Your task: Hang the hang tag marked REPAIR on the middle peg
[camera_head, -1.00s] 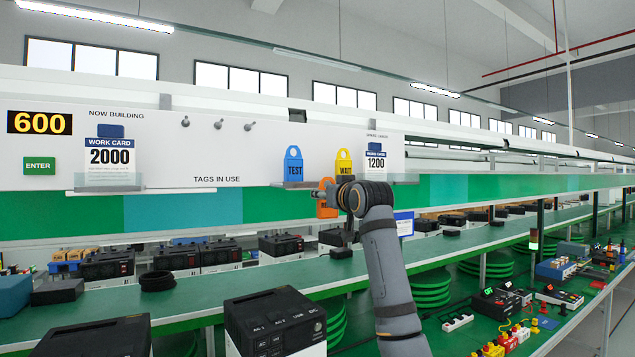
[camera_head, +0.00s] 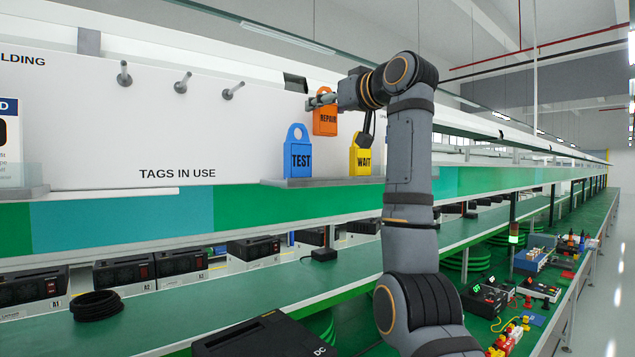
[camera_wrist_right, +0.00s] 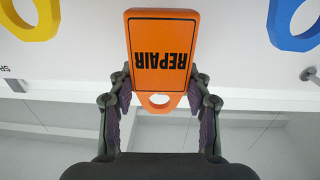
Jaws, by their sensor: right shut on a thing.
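The orange hang tag marked REPAIR (camera_head: 325,122) is held in my right gripper (camera_head: 318,101), raised in front of the white panel above the blue and yellow tags. In the right wrist view the tag (camera_wrist_right: 160,50) appears upside down between the two fingers (camera_wrist_right: 160,88), and its hole shows between them. The middle peg (camera_head: 182,84) is bare and well left of the tag. My left gripper is not in view.
The left peg (camera_head: 124,74) and right peg (camera_head: 233,90) are bare. The blue TEST tag (camera_head: 299,158) and yellow WAIT tag (camera_head: 361,160) stand on a small ledge (camera_head: 330,182). The panel is clear between the pegs and the held tag.

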